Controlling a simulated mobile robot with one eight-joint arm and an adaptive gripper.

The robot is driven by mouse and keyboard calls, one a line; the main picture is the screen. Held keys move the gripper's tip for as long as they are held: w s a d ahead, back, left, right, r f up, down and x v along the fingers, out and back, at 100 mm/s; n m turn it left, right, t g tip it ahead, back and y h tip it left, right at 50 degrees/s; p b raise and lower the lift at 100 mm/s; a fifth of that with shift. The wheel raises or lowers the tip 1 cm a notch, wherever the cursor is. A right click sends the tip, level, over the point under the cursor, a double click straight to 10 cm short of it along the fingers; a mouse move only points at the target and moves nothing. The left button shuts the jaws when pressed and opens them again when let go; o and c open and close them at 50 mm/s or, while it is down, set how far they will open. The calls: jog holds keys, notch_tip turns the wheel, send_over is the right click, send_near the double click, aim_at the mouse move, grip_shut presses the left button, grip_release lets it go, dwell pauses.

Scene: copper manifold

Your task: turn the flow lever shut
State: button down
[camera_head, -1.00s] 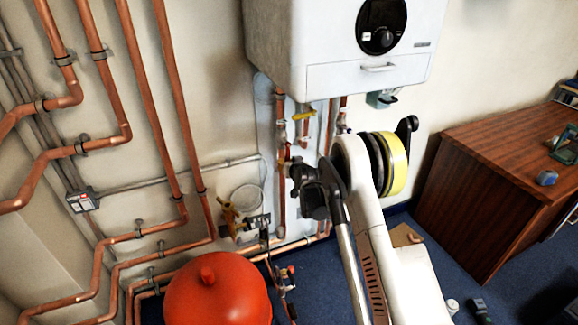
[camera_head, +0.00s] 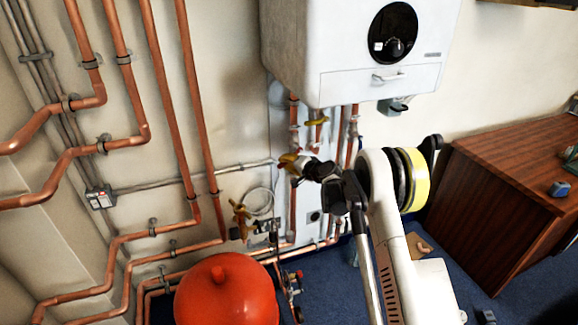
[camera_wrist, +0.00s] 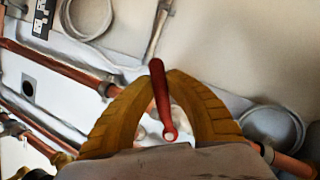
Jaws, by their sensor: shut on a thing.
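A red lever (camera_wrist: 161,98) with a hole at its near end shows in the middle of the wrist view. It lies lengthwise between the two ribbed yellow fingers of my gripper (camera_wrist: 163,80), which are shut on it. In the head view my gripper (camera_head: 289,162) is at the copper pipes below the boiler, just left of my dark wrist. The fingers and wrist hide the lever there. The valve body behind the lever is mostly hidden in the wrist view. I see no label on the lever.
The white boiler (camera_head: 365,45) hangs just above my gripper. A yellow-handled valve (camera_head: 317,121) sits close above it. A brass valve (camera_head: 240,216) is lower left, above the red tank (camera_head: 226,292). Copper pipes (camera_head: 180,100) cover the left wall. A wooden desk (camera_head: 500,190) stands right.

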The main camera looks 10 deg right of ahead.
jog(key=r+m+y, duration=0.1)
jog(key=a+r+m+y, duration=0.1)
jog(key=m, duration=0.1)
jog(key=shift+r, duration=0.2)
jog(key=shift+r+m+t+y, duration=0.4)
jog(key=shift+r+m+t, duration=0.1)
jog(key=shift+r+m, duration=0.25)
jog(key=c, duration=1.6)
grip_release()
jog(key=shift+o, duration=1.1)
jog(key=shift+s+r, duration=0.1)
jog(key=shift+r, duration=0.05)
jog(key=v, duration=1.2)
